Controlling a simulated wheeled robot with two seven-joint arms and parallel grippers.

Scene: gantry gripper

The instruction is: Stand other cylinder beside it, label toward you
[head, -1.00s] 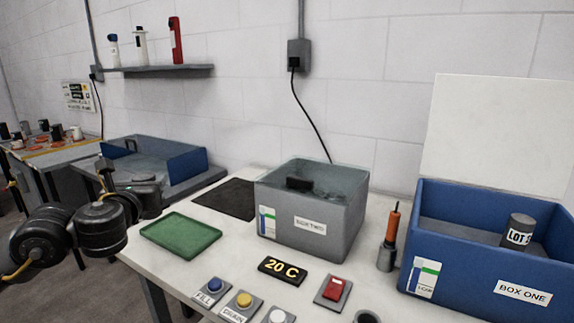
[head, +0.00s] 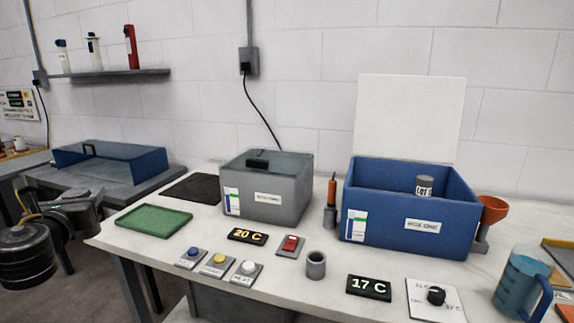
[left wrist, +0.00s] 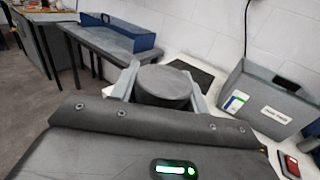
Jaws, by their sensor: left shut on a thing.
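A grey cylinder (head: 424,187) with a white label reading "LOT" and an unclear character stands upright in the blue box marked BOX ONE (head: 408,239). Its label faces me. My left gripper (left wrist: 160,72) is shut on a second, dark grey cylinder (left wrist: 162,88), with one finger on each side of it. I see its round end; no label shows in the left wrist view. In the head view my left arm is at the left edge, beyond the table's left end and far from the blue box. My right gripper is not in view.
The blue box's white lid (head: 410,115) stands open. An orange funnel (head: 493,209) and blue jug (head: 521,285) are at right. Buttons, displays and a green tray (head: 153,221) lie in front.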

